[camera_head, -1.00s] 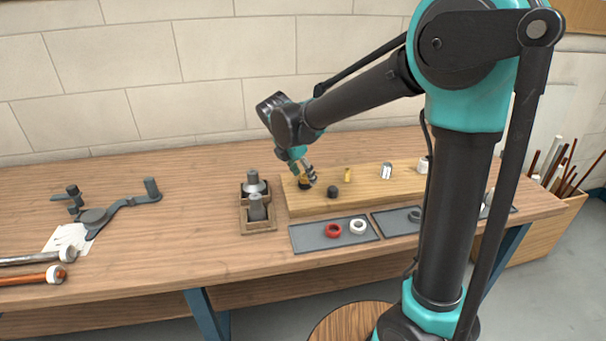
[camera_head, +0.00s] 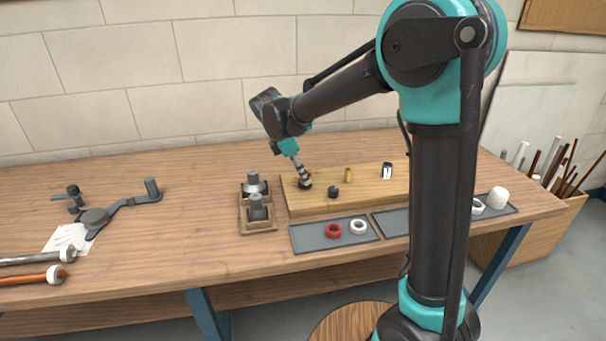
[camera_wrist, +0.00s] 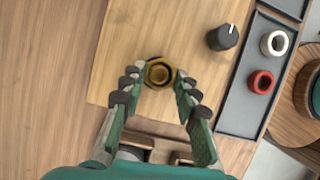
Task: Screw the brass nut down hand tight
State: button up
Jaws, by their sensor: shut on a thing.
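The brass nut (camera_wrist: 160,72) is a hex ring with a dark centre, near the left end of the wooden board (camera_wrist: 195,95) in the wrist view. My gripper (camera_wrist: 159,75) has its dark segmented fingers closed on both sides of the nut. In the head view my gripper (camera_head: 305,183) points down at the left end of the board (camera_head: 325,202), and its fingers hide the nut. What lies under the nut is not visible.
A tray (camera_head: 306,237) with a red ring (camera_head: 333,230) and a white ring (camera_head: 358,227) lies in front. A wooden holder (camera_head: 258,225) stands left.

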jog(key=o, duration=2)
jog(key=shift+o, duration=0.2)
jog(key=shift+r, duration=2.5)
